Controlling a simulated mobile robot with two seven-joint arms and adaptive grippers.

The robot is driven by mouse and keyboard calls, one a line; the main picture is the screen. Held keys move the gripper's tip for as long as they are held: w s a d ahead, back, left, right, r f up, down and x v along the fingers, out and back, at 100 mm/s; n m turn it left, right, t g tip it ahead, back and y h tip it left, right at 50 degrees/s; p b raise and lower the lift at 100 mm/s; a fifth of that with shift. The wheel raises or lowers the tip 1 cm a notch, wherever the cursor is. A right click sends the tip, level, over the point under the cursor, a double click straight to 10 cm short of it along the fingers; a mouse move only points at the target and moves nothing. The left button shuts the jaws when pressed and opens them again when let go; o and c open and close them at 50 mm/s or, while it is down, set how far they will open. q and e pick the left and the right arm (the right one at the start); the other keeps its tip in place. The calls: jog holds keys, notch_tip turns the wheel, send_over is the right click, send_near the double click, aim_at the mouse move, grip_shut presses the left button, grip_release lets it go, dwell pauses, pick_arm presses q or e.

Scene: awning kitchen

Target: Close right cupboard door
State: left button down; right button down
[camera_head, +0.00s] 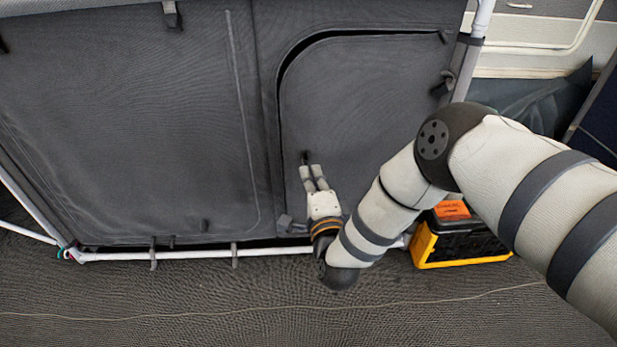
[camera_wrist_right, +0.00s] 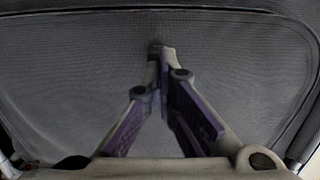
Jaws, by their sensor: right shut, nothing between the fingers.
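The right cupboard door (camera_head: 370,95) is a grey fabric panel with a rounded upper left corner. A dark gap runs along its top and left edges, so it is not flush with the frame there. My right gripper (camera_head: 311,172) is in front of the door's lower left part, pointing at it. Its fingers meet at the tips with nothing between them. A small dark tab (camera_head: 305,157) is just beyond the fingertips. In the right wrist view, the fingertips (camera_wrist_right: 161,50) are close to the door fabric (camera_wrist_right: 80,70); I cannot tell whether they touch. My left gripper is out of view.
The left cupboard panel (camera_head: 120,120) lies flat. A white tube frame (camera_head: 190,255) runs along the cupboard's bottom.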

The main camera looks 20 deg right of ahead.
aim_at(303, 161)
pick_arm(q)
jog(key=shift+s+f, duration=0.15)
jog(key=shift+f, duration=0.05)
pick_arm(e)
jog(key=shift+w+d, duration=0.1)
jog(key=shift+w, duration=0.7)
